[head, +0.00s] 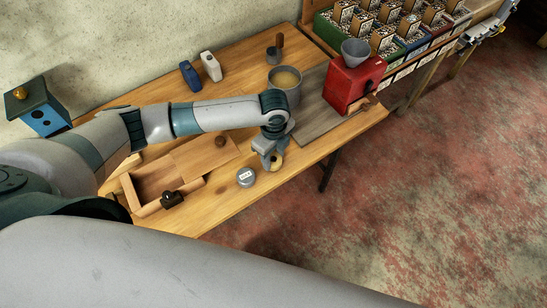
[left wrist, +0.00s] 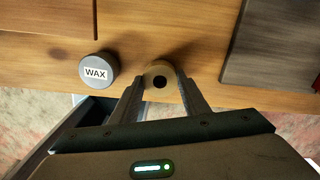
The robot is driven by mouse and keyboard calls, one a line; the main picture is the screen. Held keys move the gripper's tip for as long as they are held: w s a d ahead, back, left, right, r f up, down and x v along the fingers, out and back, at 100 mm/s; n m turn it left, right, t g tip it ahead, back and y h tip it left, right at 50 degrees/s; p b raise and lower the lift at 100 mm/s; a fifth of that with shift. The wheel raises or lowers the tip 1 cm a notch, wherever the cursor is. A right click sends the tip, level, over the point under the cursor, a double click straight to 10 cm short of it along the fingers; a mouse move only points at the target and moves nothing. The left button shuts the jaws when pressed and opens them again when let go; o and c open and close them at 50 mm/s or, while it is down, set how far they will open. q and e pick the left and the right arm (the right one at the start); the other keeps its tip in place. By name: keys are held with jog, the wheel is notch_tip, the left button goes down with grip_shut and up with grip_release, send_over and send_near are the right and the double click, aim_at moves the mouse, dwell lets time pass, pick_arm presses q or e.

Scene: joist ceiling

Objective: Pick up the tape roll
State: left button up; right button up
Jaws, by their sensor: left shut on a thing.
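The tape roll (head: 277,162) is a small tan ring with a dark hole, at the front edge of the wooden bench. My left gripper (head: 271,160) reaches down over it from the bench side. In the left wrist view the tape roll (left wrist: 159,69) sits between the two fingertips of the left gripper (left wrist: 161,82), which is shut on it. Whether the roll touches the bench top or is just above it, I cannot tell. My right gripper is not in view.
A round grey wax tin (head: 246,177) stands just left of the roll, close to the gripper. A metal pot (head: 284,80), a red grinder (head: 352,80) and a grey board (head: 312,118) lie behind and right. A wooden tray (head: 150,207) is at left.

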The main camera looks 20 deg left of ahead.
aim_at(274, 159)
pick_arm(q)
jog(key=shift+r, duration=0.4)
notch_tip(274, 159, up, 2)
jog(key=shift+d+r+b, duration=0.1)
jog(key=shift+r+b, duration=0.15)
jog(key=shift+b, duration=0.5)
jog(key=s+d+r+b, duration=0.2)
jog(key=s+d+r, duration=0.5)
jog(key=s, duration=0.2)
jog(key=shift+d, duration=0.25)
jog(key=shift+w, duration=0.1)
